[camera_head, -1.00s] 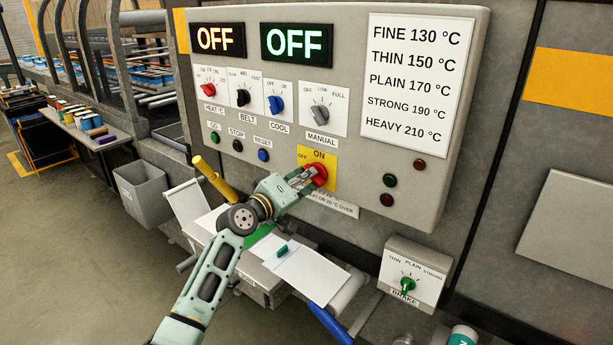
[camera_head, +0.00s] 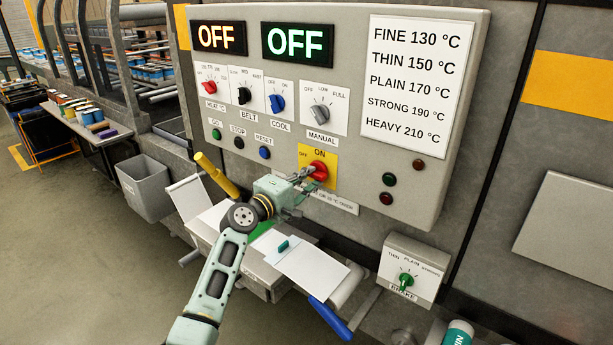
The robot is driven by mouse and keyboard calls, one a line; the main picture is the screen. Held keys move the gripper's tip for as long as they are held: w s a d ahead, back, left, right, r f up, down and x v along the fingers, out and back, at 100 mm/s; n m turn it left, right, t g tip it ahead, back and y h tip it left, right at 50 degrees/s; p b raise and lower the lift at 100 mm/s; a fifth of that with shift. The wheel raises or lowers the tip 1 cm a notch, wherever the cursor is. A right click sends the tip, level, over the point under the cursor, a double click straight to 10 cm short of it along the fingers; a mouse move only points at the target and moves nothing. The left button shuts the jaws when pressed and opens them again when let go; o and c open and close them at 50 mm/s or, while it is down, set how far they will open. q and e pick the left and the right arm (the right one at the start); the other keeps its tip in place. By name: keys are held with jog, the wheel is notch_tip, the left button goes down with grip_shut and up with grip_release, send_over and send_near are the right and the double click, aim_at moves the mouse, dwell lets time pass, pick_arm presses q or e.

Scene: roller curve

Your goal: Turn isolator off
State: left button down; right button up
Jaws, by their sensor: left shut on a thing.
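The isolator is a red rotary knob (camera_head: 319,170) on a yellow plate (camera_head: 331,155), low on the grey control panel. ON is marked above the knob and OFF at its upper left. My left gripper (camera_head: 309,179) reaches it from the lower left. Its fingers are shut on the knob's near side and partly hide it. The knob's exact pointing direction is hard to tell. My right gripper is not in view.
Two displays (camera_head: 219,38) (camera_head: 297,45) at the panel's top read OFF. Smaller knobs and buttons sit above the isolator. A yellow handle (camera_head: 217,176), a paper-covered shelf (camera_head: 300,268) and a brake box (camera_head: 413,268) are close around my arm.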

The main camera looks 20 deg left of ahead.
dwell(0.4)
pick_arm(q)
jog(key=c, duration=1.7)
grip_release()
jog(key=shift+s, duration=0.1)
jog(key=v, duration=1.2)
